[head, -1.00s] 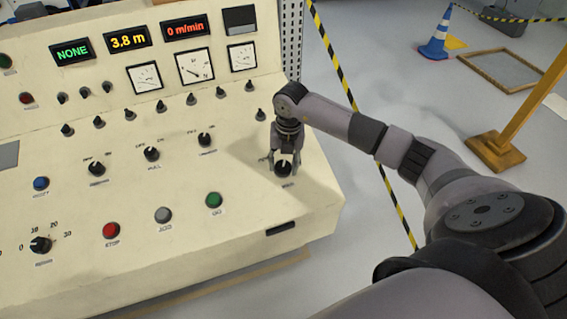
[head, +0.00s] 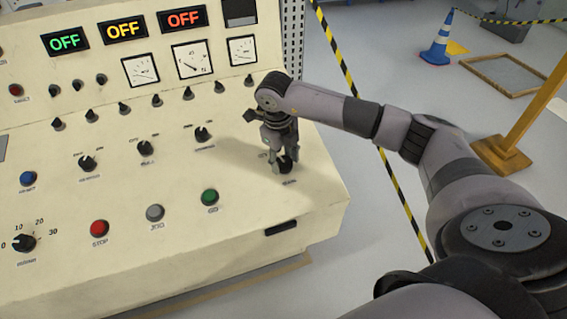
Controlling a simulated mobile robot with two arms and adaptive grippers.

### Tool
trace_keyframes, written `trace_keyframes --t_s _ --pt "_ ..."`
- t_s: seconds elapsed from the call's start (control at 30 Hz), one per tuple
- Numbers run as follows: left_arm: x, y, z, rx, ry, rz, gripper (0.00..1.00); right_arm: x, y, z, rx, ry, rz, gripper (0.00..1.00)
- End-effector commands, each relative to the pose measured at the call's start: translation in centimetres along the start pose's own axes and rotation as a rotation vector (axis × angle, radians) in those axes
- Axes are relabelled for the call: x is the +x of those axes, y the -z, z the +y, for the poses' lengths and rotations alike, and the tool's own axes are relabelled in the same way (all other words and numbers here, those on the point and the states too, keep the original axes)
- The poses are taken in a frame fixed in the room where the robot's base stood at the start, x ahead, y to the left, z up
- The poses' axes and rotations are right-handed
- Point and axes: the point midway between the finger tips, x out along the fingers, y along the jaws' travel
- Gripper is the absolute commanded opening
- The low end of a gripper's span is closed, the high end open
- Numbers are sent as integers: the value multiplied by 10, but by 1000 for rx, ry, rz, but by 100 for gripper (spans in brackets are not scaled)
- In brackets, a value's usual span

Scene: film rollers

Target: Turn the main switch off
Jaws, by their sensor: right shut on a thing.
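The main switch (head: 285,167) is a black rotary knob at the right end of the cream control panel (head: 240,225), with a small label below it. My right gripper (head: 281,165) points down over the knob and is shut on it, hiding part of it. The knob's exact angle is hard to read behind the fingers. Three displays on the panel, green (head: 65,42), yellow (head: 123,30) and red (head: 182,19), all read OFF. My left gripper is not in view.
Several other black knobs, a red button (head: 99,228), a grey button (head: 155,212), a green button (head: 209,197) and a blue button (head: 28,178) sit left of the gripper. A yellow post (head: 530,110) and a blue cone (head: 439,42) stand on the floor to the right.

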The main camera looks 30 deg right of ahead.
Motion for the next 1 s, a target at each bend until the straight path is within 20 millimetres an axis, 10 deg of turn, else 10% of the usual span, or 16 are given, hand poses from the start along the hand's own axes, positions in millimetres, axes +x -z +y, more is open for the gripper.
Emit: trace_keyframes --t_s 1.0 --pt "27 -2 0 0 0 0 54 -1 -1 1 -361 80 -4 14"
